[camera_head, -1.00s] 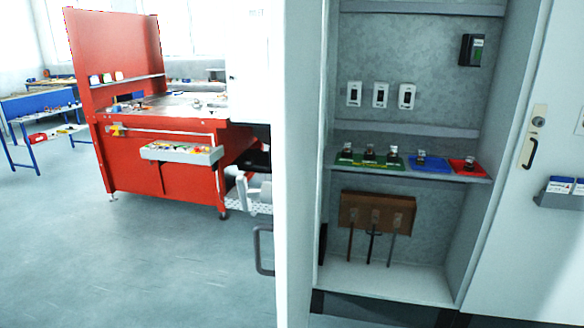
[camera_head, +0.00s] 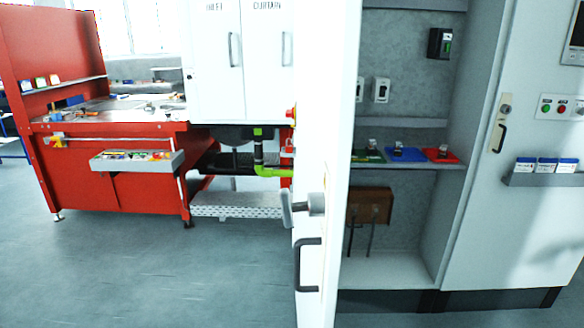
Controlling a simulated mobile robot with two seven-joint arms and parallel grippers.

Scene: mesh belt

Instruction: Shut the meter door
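A tall white door (camera_head: 340,120) stands open in the middle of the head view, seen almost edge-on. I take it for the meter door, though no label on it is readable. Its outer side carries a dark pull handle (camera_head: 305,265) with a grey latch (camera_head: 308,204) above it. To its right is the open cabinet (camera_head: 415,85), with shelves inside. The door hides the left part of the interior. Neither of my grippers is in view.
A cabinet shelf (camera_head: 455,166) holds small parts on green, blue and red mats. A brown block (camera_head: 372,205) with rods is below. A closed white panel (camera_head: 490,230) stands right. A red workbench (camera_head: 140,190) and white machine stand left. Floor (camera_head: 150,270) in front is clear.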

